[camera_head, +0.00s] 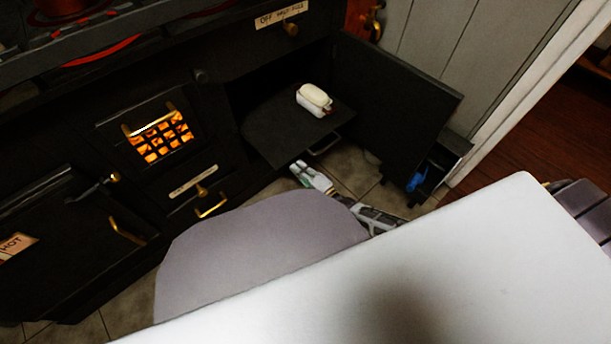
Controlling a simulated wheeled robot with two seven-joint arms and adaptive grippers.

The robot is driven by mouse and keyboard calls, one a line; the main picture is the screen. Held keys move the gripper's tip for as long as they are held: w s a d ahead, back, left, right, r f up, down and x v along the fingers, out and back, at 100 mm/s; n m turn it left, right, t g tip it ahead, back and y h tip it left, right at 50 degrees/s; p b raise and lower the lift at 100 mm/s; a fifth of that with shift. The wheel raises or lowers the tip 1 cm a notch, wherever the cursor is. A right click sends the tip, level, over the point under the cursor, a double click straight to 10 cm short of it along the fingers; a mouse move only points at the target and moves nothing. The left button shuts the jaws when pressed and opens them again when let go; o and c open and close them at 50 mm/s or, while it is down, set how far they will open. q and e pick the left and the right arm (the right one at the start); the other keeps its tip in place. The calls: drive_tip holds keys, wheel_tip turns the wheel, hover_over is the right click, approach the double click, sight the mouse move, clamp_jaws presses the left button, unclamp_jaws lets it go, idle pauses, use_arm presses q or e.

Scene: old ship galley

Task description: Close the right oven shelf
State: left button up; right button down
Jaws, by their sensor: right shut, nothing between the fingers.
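The right oven shelf (277,138) is a dark flat plate pulled out of the open right oven compartment. A wire-like handle (325,146) shows at its front edge. A white, rounded, lidded-looking item (314,98) sits on the shelf. The dark oven door (395,100) stands swung open to the right. My right gripper (298,168) is shut and empty, seen just in front of and below the shelf's front edge. I cannot tell whether it touches the shelf. My left gripper is out of view.
A glowing firebox grate (160,137) is left of the oven, with a brass-handled drawer (205,193) below it. A dark box with something blue (416,180) stands right of the door. Tiled floor (355,168) shows between shelf and door. My own body hides the foreground.

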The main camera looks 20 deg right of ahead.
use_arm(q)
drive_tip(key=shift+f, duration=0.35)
use_arm(e)
drive_tip(key=shift+x, duration=0.85)
